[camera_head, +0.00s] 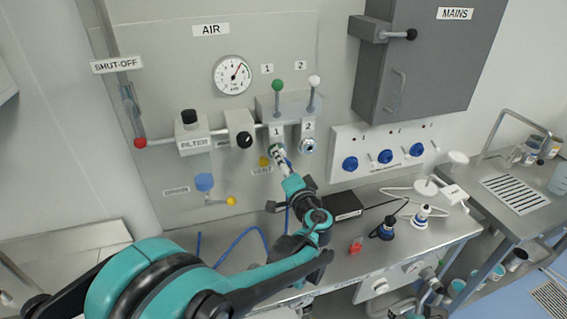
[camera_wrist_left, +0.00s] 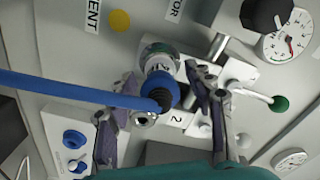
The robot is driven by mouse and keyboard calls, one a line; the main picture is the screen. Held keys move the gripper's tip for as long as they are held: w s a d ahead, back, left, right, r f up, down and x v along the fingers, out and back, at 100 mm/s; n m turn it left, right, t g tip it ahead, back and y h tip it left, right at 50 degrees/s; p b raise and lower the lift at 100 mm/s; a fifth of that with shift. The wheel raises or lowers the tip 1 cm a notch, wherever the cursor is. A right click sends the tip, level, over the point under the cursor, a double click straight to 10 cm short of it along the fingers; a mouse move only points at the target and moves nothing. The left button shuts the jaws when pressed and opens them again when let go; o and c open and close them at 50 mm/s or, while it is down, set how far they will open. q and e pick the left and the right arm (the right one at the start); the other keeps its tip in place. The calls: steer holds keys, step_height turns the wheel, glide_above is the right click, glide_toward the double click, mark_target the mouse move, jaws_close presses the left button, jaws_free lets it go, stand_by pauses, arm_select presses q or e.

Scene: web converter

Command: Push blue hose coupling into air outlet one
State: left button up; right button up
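The blue hose coupling (camera_wrist_left: 157,88) sits at the chrome ring of air outlet one (camera_wrist_left: 160,53) in the left wrist view, in line with it. I cannot tell whether it is fully seated. Its blue hose (camera_wrist_left: 70,88) runs off to the left. My left gripper (camera_wrist_left: 160,74) is open, with one finger on each side of the coupling and gaps showing. In the head view my left gripper (camera_head: 279,158) is at the panel just below outlet one and largely hides the coupling. Outlet two (camera_head: 308,146) is empty beside it.
Green-knobbed (camera_head: 277,85) and white-knobbed (camera_head: 314,80) levers stand above the outlets. A yellow vent knob (camera_head: 264,161) is close to the left. Blue sockets (camera_head: 386,156) are at the right. A black box (camera_head: 343,206) and plugs (camera_head: 385,229) lie on the bench.

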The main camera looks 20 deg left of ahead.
arm_select(q)
steer(key=shift+s+d, duration=0.1)
steer(key=v, duration=1.1)
steer(key=shift+s+d, duration=0.25)
steer(key=shift+s, duration=0.05)
steer(key=s+a+f+n+g+h+b, duration=0.1)
steer(key=s+a+f+g+h+b, duration=0.15)
steer(key=s+a+f, duration=0.35)
steer(key=s+a+f+n+g+h+b, duration=0.1)
steer(key=s+a+f+n+g+b, duration=0.2)
steer(key=f, duration=0.4)
steer(key=s+d+f+n+g+h+b, duration=0.1)
steer(key=s+d+f+h, duration=0.3)
steer(key=s, duration=0.5)
step_height(320, 180, down, 4)
steer(key=shift+s+r+g+h+b, duration=0.2)
steer(key=shift+s+g+h+b, duration=0.35)
steer(key=shift+h, duration=0.7)
